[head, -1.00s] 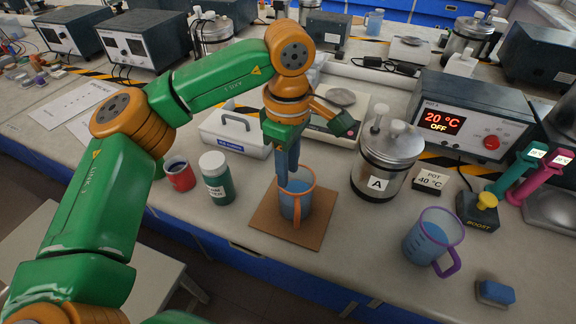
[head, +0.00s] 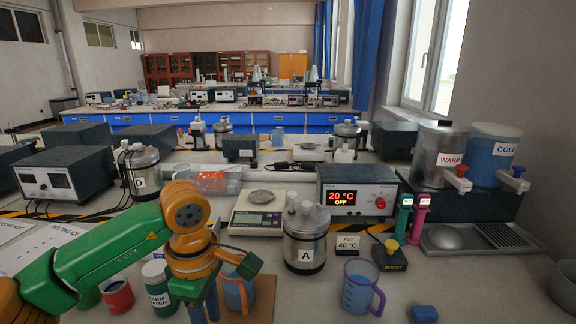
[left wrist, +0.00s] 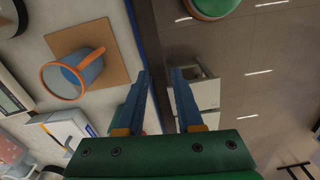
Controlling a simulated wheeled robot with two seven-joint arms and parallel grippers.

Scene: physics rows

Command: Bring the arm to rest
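My left arm comes in from the left in the head view, bent, with its gripper (head: 204,308) pointing down in front of the brown mat. In the left wrist view my left gripper (left wrist: 160,72) is open, with nothing between its blue fingers. A blue jug with an orange rim and handle (head: 238,293) stands on the brown mat (head: 262,300). The jug (left wrist: 90,68) is also in the left wrist view, left of the fingers and apart from them. The mat (left wrist: 118,62) lies beneath it. My right gripper is not in view.
A red cup (head: 117,296) and a green-white jar (head: 158,285) stand left of the gripper. Pot A (head: 305,240), a purple-handled jug (head: 360,287) and a blue block (head: 424,314) are to the right. The bench edge (left wrist: 150,60) and floor show in the wrist view.

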